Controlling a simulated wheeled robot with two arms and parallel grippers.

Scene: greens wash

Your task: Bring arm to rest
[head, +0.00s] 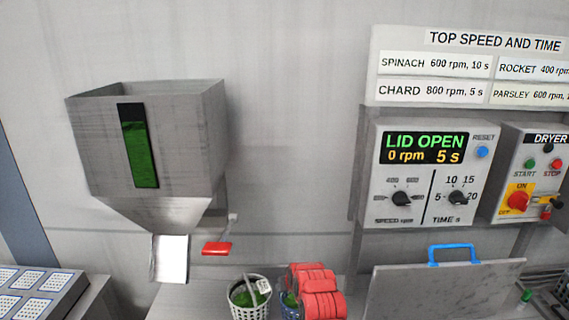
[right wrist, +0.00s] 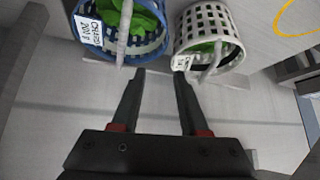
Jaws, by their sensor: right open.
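My right gripper (right wrist: 158,78) shows in the right wrist view, its two dark fingers apart and nothing between them. Just beyond the fingertips are a blue basket (right wrist: 150,48) and a white basket (right wrist: 226,58), both with green leaves inside. The blue one carries a tag reading CHARD. I cannot tell whether a fingertip touches either basket. In the head view the white basket (head: 240,298) stands at the lower middle, with the blue basket (head: 289,312) mostly hidden beside it. My left gripper is in neither view.
A steel hopper (head: 95,150) with a chute (head: 168,260) and red handle (head: 216,248) is at left. A red rounded shape (head: 318,292) sits beside the baskets. At right are a panel (head: 385,222) reading LID OPEN and a grey lid (head: 440,290) with a blue handle.

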